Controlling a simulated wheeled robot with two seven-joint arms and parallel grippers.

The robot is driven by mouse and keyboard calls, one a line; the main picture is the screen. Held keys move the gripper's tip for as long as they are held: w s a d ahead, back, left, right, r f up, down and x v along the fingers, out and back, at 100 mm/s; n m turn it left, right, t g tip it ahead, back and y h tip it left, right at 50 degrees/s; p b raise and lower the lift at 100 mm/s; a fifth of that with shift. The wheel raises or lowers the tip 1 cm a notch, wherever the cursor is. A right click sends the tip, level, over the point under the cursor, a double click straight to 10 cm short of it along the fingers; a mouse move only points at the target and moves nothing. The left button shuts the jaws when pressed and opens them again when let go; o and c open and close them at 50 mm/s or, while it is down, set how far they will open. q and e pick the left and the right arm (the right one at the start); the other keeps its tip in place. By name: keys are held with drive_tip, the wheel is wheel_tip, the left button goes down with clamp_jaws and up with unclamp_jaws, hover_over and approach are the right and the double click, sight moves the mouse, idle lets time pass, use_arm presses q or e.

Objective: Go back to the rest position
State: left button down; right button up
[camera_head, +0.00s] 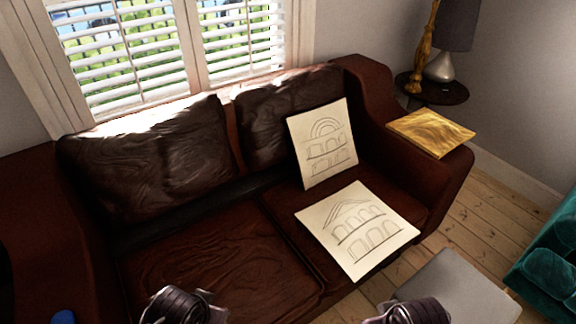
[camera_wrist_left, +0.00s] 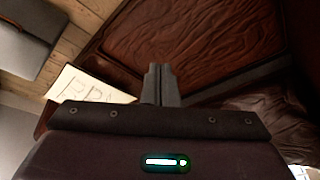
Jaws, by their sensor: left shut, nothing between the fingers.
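My left gripper (camera_wrist_left: 161,84) shows in the left wrist view with its two fingers together and nothing between them. It hangs over the brown leather sofa (camera_wrist_left: 190,45), and I see no contact with it. In the head view the upper parts of my two arms show at the bottom edge, one left of centre and one right of centre. The fingers of neither gripper can be made out there. My right gripper is out of view.
The sofa (camera_head: 200,262) fills the middle. One drawing (camera_head: 323,145) leans on its back cushion; another (camera_head: 358,228) lies on the seat. A grey low block (camera_head: 455,290) stands front right, near a teal seat (camera_head: 552,262).

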use_arm(q)
drive_tip(key=s+a+r, duration=0.3)
drive_tip(key=s+r, duration=0.1)
drive_tip(key=r, duration=0.1)
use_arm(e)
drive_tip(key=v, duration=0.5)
use_arm(q)
wheel_tip(320, 180, down, 31)
drive_tip(key=s+g, duration=0.2)
drive_tip(key=s, duration=0.1)
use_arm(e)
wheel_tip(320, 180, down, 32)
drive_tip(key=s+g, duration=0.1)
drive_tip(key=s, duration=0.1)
use_arm(q)
drive_tip(key=s+a+f+g, duration=0.1)
drive_tip(key=s+a+f, duration=0.2)
drive_tip(key=s+f, duration=1.4)
drive_tip(key=shift+s, duration=0.8)
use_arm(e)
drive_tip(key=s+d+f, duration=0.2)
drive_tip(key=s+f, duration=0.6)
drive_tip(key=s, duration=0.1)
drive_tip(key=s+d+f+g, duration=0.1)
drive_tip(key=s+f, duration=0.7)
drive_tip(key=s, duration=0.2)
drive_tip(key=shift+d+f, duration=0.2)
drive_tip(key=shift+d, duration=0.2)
